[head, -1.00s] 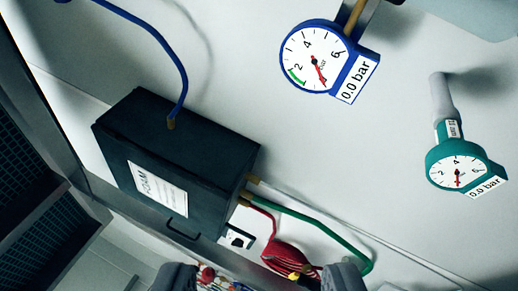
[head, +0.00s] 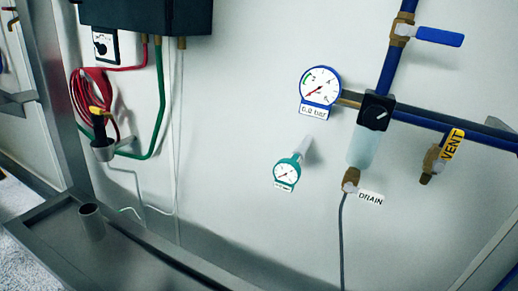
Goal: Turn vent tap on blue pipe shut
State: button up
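The vent tap (head: 433,160) is at the right of the head view. It has a brass body, an outlet pointing down and a yellow lever (head: 453,144) marked VENT, which slants up to the right. The tap hangs just below the blue pipe (head: 422,120), which runs right from a filter unit with a black top (head: 376,112). Which way the lever's angle counts, open or shut, I cannot tell. My gripper is not in view, and nothing is seen touching the tap.
A brass valve with a blue lever (head: 440,36) sits on the upright blue pipe above. A blue gauge (head: 320,87), a teal gauge (head: 287,173) and a drain valve (head: 350,180) are left of the tap. A metal tray (head: 130,250) lies lower left. The wall below the tap is clear.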

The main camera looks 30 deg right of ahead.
aim_at(455, 137)
jog(key=z, duration=1.45)
